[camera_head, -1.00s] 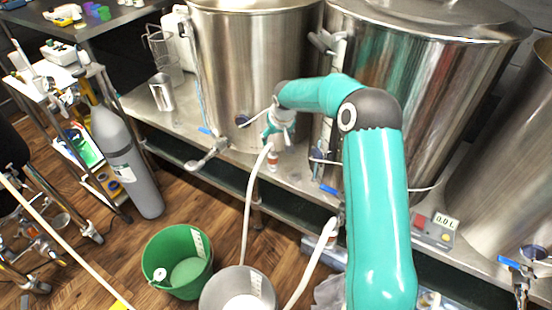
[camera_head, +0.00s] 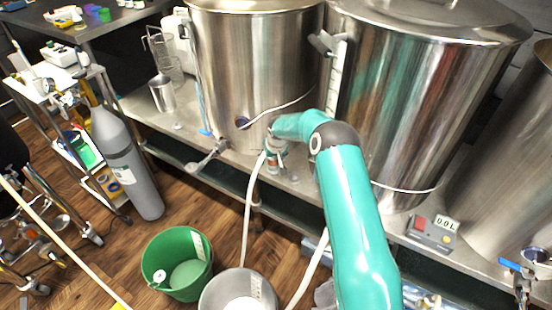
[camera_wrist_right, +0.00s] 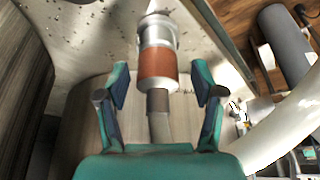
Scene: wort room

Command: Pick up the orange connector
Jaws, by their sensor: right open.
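The orange connector (camera_wrist_right: 158,68) is a short orange-brown band with a pale metal collar at its far end and a hose at its near end. In the right wrist view it lies between and just beyond the fingertips of my right gripper (camera_wrist_right: 160,90). The fingers are spread apart, with a gap on each side of the connector and hose. In the head view my right gripper (camera_head: 275,150) is low over the steel bench, at the connector, which it largely hides. My left gripper is not in view.
Large steel kettles (camera_head: 255,60) stand on the bench behind the arm. A white hose (camera_head: 248,205) hangs towards a grey bucket (camera_head: 210,297). A green bucket (camera_head: 160,255) and a grey gas cylinder (camera_head: 130,165) stand on the floor. A control box (camera_head: 432,232) sits at right.

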